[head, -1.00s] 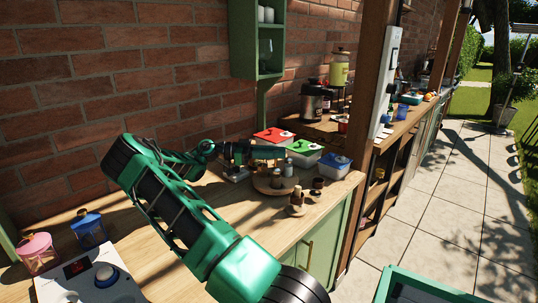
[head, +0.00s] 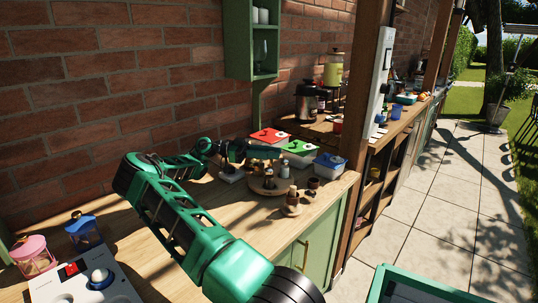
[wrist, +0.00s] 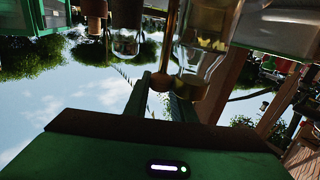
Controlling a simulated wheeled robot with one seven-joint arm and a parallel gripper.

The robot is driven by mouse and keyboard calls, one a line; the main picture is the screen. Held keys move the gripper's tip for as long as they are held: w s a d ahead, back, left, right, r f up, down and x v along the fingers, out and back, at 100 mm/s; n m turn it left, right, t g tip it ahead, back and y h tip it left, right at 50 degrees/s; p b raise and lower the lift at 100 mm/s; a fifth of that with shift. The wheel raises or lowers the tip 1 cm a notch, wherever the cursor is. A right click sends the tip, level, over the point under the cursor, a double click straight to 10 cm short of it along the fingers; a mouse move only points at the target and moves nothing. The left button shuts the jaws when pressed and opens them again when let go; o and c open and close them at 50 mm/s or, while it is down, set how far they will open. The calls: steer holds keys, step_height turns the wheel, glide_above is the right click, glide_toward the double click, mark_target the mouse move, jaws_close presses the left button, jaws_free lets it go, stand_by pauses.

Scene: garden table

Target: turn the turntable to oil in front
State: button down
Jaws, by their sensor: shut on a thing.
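The turntable (head: 256,188) is a round wooden disc on the worktop, with several small bottles or jars on it. A pale-capped bottle (head: 285,170) stands at its right and another small container (head: 268,181) stands nearer its front; labels are too small to read. My gripper (head: 276,153) is above the turntable, reaching in from the left. The upside-down wrist view shows a thin brown rod with a round knob (wrist: 160,82) at my jaws, which are shut on it. A glass bottle with yellowish liquid (wrist: 205,55) is close beside the knob.
Small brown wooden pieces (head: 292,203) stand just in front of the turntable. Red-, green- and blue-lidded boxes (head: 329,164) stand behind it and to the right. A wooden post (head: 367,110) rises at the right. The worktop (head: 150,232) left of the turntable is partly clear.

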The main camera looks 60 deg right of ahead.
steer(key=shift+w+r, duration=0.1)
steer(key=shift+w, duration=0.2)
steer(key=c, duration=1.7)
jaws_free()
steer(key=shift+o, duration=1.1)
steer(key=shift+s, duration=0.1)
steer(key=v, duration=1.1)
